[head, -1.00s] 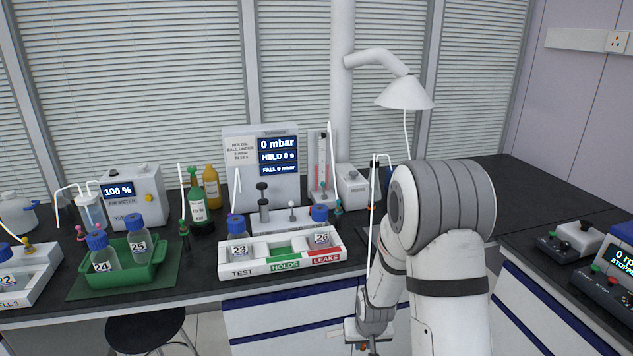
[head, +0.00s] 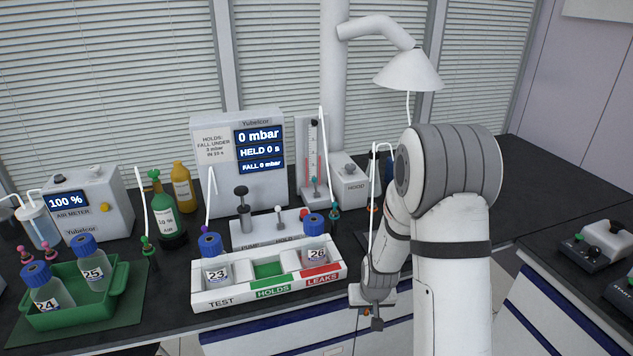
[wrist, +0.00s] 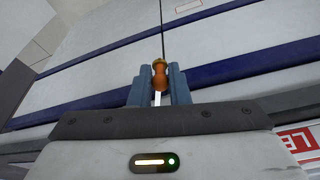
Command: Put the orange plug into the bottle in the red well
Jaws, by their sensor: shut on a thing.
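My gripper (wrist: 158,88) is shut on the orange plug (wrist: 159,73), which sits between its blue fingers in the wrist view. In the head view my gripper (head: 374,312) hangs just right of the white rack (head: 205,299), in front of the bench; the plug is barely visible there. The bottle (head: 316,254) in the red well, labelled LEAKS, has a blue top and a number that looks like 26. My gripper is apart from it, lower and to the right.
Bottle 23 (head: 217,269) stands in the TEST well; the green HOLDS well (head: 268,269) is empty. Behind are a pump block (head: 262,228) and a pressure display (head: 240,150). A plug with a white tube (head: 333,214) stands near the red well. Bottles 24 and 25 stand in a green tray (head: 62,315).

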